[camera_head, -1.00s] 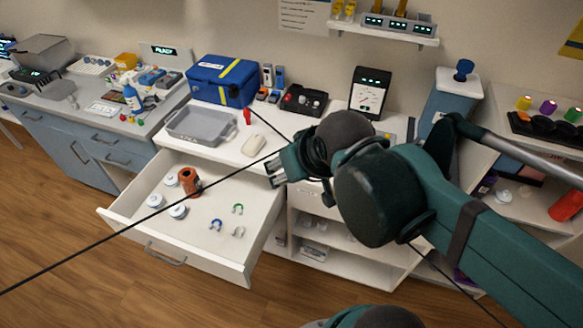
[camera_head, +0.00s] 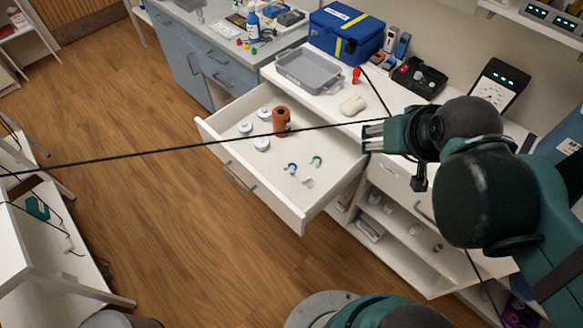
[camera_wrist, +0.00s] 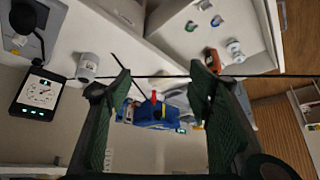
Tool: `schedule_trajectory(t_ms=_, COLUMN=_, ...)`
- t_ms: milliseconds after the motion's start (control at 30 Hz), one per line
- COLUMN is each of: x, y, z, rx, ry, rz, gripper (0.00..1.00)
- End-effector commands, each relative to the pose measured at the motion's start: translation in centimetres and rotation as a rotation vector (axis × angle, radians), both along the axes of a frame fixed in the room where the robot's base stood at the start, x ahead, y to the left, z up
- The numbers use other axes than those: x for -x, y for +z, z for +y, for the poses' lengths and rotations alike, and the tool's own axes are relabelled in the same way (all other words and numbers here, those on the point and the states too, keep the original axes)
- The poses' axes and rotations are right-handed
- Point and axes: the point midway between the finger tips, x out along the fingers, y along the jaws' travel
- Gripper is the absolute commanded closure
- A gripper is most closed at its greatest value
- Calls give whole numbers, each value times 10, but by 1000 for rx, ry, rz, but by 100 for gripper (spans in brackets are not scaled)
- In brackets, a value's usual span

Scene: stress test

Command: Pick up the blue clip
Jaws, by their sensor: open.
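The blue clip (camera_head: 291,168) is a small horseshoe-shaped piece lying on the floor of the open white drawer (camera_head: 215,135). A green clip (camera_head: 317,160) lies to its right and a pale clip (camera_head: 308,182) below right of it. My gripper (camera_head: 366,138) is open and empty, right of and higher than the clips, over the drawer's right side by the counter edge. In the wrist view the fingers (camera_wrist: 160,85) are spread, with the blue box beyond them.
An orange-brown cylinder (camera_head: 281,121) and several white round pieces (camera_head: 262,144) stand in the drawer. A grey tray (camera_head: 308,70), a white mouse-like object (camera_head: 352,105) and a blue box (camera_head: 345,33) are on the counter.

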Motion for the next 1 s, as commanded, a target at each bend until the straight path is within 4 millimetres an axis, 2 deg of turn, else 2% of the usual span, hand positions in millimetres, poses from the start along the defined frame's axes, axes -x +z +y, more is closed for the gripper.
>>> schedule_trajectory(t_ms=400, x=0, y=0, z=0, rx=0, ry=0, rz=0, gripper=49)
schedule_trajectory(t_ms=500, x=0, y=0, z=0, rx=0, ry=0, rz=0, gripper=55)
schedule_trajectory(t_ms=1000, x=-5, y=-1, z=3, rx=5, ry=15, rz=10, gripper=55)
